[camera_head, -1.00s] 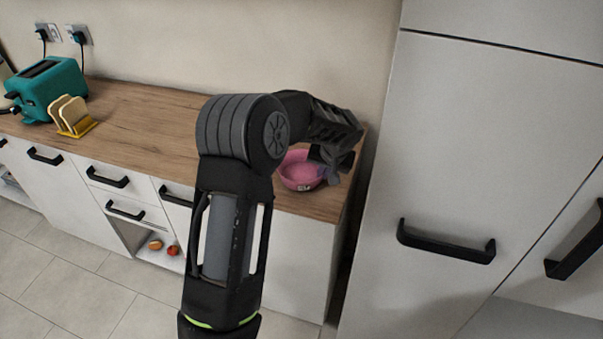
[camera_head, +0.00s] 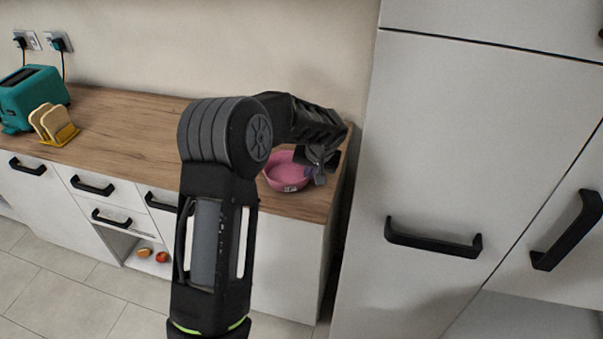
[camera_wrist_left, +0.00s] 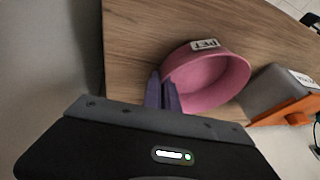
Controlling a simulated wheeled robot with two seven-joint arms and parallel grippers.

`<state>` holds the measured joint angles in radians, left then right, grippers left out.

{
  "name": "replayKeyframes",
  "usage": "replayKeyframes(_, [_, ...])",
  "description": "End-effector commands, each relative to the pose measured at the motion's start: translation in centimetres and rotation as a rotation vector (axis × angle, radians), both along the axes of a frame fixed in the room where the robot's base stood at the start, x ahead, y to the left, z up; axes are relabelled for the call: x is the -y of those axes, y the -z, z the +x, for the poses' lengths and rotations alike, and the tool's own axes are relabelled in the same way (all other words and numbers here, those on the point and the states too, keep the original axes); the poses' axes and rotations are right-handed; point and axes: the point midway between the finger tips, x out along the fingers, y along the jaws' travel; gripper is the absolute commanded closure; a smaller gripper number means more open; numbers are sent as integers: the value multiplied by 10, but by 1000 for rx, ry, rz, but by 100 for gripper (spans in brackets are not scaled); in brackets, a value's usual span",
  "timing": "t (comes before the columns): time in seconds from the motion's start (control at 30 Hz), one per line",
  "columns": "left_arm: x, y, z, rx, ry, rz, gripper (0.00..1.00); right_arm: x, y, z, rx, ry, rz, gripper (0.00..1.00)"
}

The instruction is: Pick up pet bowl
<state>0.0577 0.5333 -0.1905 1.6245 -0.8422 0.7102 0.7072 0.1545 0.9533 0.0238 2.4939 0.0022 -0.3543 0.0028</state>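The pink pet bowl (camera_head: 280,171) stands on the wooden counter near its right end. It also shows in the left wrist view (camera_wrist_left: 212,80), with a white label on its outer wall. My left gripper (camera_head: 318,172) is at the bowl's right rim in the head view. In the left wrist view its two purple fingers (camera_wrist_left: 162,92) are close together at the rim, one outside and one against the bowl, and look shut on it. The bowl shows no clear gap above the counter. My right gripper is not in view.
A grey container (camera_wrist_left: 272,88) and an orange thing (camera_wrist_left: 285,110) lie beside the bowl. A teal toaster (camera_head: 35,97) and a toast rack (camera_head: 62,136) stand at the counter's left. A tall white cabinet (camera_head: 440,150) rises to the right. The middle counter (camera_head: 125,125) is clear.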

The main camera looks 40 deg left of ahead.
Motion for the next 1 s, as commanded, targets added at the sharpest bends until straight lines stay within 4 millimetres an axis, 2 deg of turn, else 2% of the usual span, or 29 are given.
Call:
replayKeyframes(0.17, [0, -21, 2, 8, 0, 0, 100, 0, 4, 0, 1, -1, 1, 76])
replayKeyframes(0.4, [0, -67, 1, 6, 0, 1, 100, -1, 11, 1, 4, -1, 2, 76])
replayKeyframes(0.6, [0, -94, 1, 4, 0, 0, 100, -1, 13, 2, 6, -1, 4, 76])
replayKeyframes(1.0, [0, -98, 0, 1, 1, 1, 100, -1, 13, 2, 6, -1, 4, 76])
